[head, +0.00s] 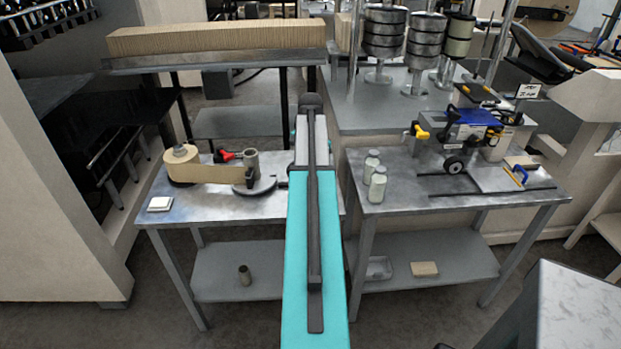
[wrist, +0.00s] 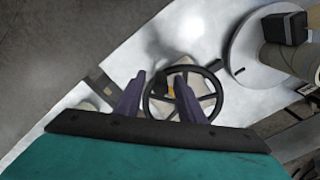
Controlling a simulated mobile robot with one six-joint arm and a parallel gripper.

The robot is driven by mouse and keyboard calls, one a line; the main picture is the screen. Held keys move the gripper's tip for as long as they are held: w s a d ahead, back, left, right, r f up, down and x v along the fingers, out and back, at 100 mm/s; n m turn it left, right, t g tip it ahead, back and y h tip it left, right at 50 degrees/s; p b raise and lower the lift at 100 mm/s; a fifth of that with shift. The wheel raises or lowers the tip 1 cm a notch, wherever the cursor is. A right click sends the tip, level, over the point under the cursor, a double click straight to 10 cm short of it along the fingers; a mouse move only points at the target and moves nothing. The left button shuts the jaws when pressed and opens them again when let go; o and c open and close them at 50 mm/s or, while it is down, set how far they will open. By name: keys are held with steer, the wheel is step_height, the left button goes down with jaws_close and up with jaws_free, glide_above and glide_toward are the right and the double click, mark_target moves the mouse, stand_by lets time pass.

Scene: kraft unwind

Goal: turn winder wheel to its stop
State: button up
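The winder wheel (wrist: 147,105) is a black spoked ring with a small dark knob or handle (wrist: 215,65) at its upper right in the wrist view. A pale block with a yellow patch shows through its spokes. My gripper (wrist: 159,78) is open, its two purple-grey fingers spread. I see nothing held, and cannot tell whether a finger touches the wheel. In the head view my turquoise arm crosses the middle, and I cannot make out the wheel or fingertips.
A kraft roll (head: 181,163) with its paper strip stands on the left metal table (head: 205,209), near an upright cylinder (head: 251,166) on a dark round base. Two pale bottles (head: 377,184) and a blue device (head: 475,122) stand on the right table (head: 420,192).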

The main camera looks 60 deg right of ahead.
steer(key=shift+f, duration=0.1)
jaws_close()
steer(key=shift+w+a, duration=0.1)
stand_by(0.5)
